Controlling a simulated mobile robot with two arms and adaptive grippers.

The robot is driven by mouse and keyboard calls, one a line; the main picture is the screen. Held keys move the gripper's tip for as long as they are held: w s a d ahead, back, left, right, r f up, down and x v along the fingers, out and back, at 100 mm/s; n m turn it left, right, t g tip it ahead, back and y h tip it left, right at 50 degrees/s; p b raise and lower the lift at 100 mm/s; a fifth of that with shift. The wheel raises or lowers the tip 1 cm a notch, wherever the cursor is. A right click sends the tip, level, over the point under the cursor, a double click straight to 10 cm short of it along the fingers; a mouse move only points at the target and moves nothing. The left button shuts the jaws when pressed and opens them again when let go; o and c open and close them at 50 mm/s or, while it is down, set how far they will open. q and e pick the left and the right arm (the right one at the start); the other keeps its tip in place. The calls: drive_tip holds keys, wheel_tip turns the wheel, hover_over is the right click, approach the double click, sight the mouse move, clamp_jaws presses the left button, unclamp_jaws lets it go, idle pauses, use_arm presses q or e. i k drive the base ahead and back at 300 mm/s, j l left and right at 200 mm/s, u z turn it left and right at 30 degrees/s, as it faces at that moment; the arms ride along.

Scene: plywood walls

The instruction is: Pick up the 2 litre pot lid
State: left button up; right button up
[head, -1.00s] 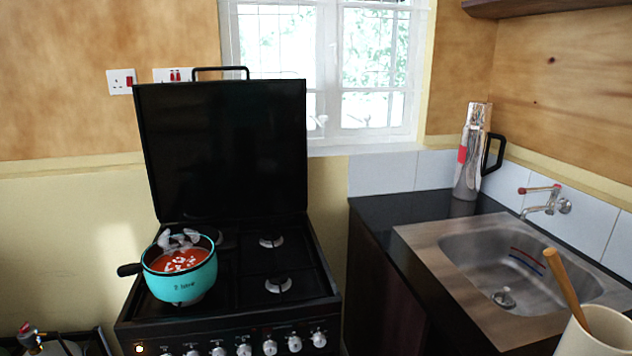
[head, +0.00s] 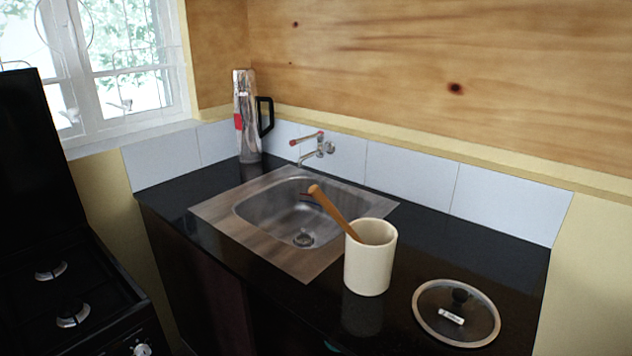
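The pot lid (head: 480,322) lies flat on the black counter at the lower right of the head view. It is round, with dark see-through glass, a pale metal rim, a black knob and a small white label. Neither of my grippers shows in the head view.
A cream holder (head: 370,270) with a wooden-handled utensil (head: 333,213) stands left of the lid. Behind are a steel sink (head: 270,220), a tap (head: 318,149) and a silver flask (head: 248,130). The black stove (head: 65,300) is at left. The counter (head: 435,245) behind the lid is clear.

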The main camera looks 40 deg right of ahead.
sight(456, 313)
drive_tip(key=l+z, duration=0.2)
drive_tip(key=z, duration=1.85)
drive_tip(key=u, duration=0.15)
drive_tip(key=k+j+u, duration=0.2)
drive_tip(key=k+j, duration=0.15)
drive_tip(key=j, duration=0.3)
drive_tip(key=k+j+u, duration=0.1)
drive_tip(key=j, duration=0.2)
drive_tip(key=k+j+u, duration=0.1)
drive_tip(key=j, duration=0.25)
drive_tip(key=k, duration=0.1)
